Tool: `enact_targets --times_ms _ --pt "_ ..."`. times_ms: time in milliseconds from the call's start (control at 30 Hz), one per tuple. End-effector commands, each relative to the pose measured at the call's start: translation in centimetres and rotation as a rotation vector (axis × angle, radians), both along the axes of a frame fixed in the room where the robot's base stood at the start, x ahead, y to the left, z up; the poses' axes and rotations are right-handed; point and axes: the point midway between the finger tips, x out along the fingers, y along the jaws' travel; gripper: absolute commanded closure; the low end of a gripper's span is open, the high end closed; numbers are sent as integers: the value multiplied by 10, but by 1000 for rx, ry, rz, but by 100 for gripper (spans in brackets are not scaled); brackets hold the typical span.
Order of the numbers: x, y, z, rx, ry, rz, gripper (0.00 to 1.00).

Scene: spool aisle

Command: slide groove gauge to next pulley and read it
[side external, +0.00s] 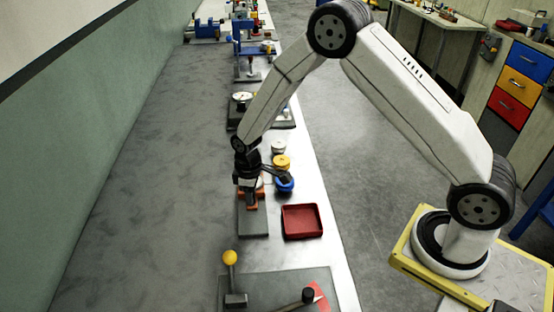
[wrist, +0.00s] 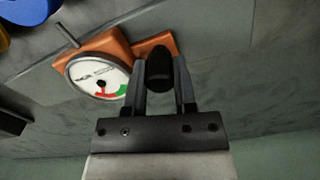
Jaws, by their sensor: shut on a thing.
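The groove gauge has an orange body and a round white dial (wrist: 92,76) with a red and a green patch at its lower edge. Where its needle points is too small to tell. A thin grey pin sticks out from its upper left side in the wrist view. My gripper (wrist: 160,72) is shut on the gauge's dark rounded handle. In the side view the orange gauge (side external: 258,194) is under my gripper (side external: 248,188), over a grey plate (side external: 253,222). A blue pulley (side external: 286,185) is just right of it, with a yellow pulley (side external: 282,161) and a white pulley (side external: 278,146) behind.
A red tray (side external: 302,207) sits right of the grey plate. A lever with a yellow knob (side external: 229,257) and a black knob (side external: 308,295) stand on a plate in front. Other fixtures line the bench behind, including a dial stand (side external: 241,97).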

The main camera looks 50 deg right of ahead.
Motion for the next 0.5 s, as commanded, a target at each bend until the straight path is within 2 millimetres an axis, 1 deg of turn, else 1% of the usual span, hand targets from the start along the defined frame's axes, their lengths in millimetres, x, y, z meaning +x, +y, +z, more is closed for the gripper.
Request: enact_targets --times_ms 167,267,500 --pt "1 -1 1 0 1 0 100" --pt "6 -6 0 0 1 -1 100" --pt "31 -30 0 0 -2 -4 100"
